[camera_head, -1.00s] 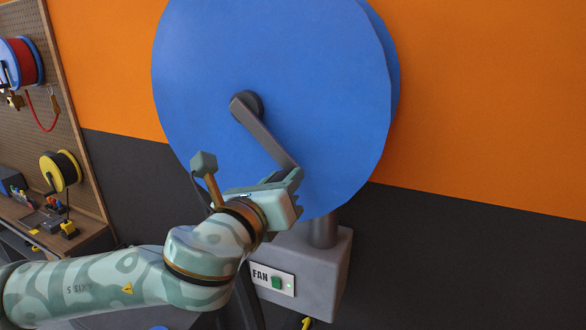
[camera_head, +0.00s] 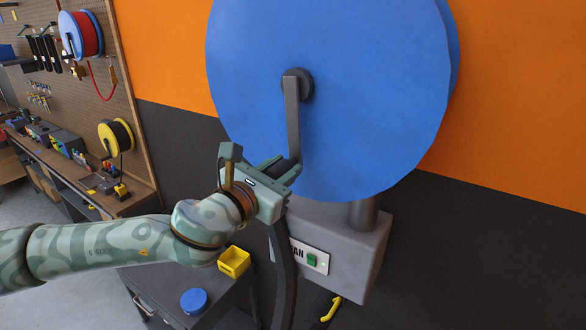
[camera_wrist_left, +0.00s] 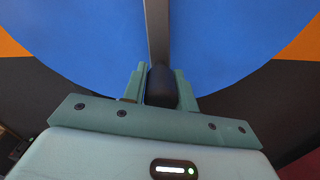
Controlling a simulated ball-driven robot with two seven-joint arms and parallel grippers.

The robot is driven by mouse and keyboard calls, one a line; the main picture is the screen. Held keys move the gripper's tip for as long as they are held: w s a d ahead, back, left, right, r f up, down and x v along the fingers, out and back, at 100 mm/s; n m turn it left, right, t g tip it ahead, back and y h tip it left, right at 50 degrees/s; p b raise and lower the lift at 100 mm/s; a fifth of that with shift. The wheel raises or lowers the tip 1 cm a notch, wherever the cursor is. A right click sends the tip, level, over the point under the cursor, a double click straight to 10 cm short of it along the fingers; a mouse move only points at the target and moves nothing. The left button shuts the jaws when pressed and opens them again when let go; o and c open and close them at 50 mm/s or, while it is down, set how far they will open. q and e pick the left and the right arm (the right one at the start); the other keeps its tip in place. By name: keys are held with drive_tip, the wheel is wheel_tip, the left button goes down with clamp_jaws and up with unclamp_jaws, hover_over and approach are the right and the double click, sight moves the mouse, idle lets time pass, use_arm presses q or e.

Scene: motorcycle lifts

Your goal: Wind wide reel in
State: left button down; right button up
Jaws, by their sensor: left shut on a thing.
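The wide reel (camera_head: 370,110) is a large blue disc on a grey base, with a grey crank arm (camera_head: 292,115) hanging almost straight down from its hub. My left gripper (camera_head: 282,168) is at the crank's lower end. In the left wrist view its jaws (camera_wrist_left: 160,85) are shut on the dark crank handle (camera_wrist_left: 161,88), one finger on each side. The crank arm runs up from the handle there across the blue face. My right gripper does not show in either view.
A dark cabinet below holds a yellow bin (camera_head: 234,262) and a blue round lid (camera_head: 194,300). A pegboard (camera_head: 100,70) with a red reel (camera_head: 82,34) and a yellow reel (camera_head: 115,138) stands left.

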use_arm(q)
drive_tip(key=shift+w+a+r, duration=0.1)
drive_tip(key=shift+w+a, duration=0.2)
drive_tip(key=shift+a, duration=0.15)
drive_tip(key=c, duration=1.5)
unclamp_jaws()
drive_tip(key=o, duration=0.4)
drive_tip(key=p+v, duration=0.1)
drive_tip(key=v, duration=1.5)
drive_tip(key=shift+s+p, duration=0.15)
drive_tip(key=shift+p, duration=0.25)
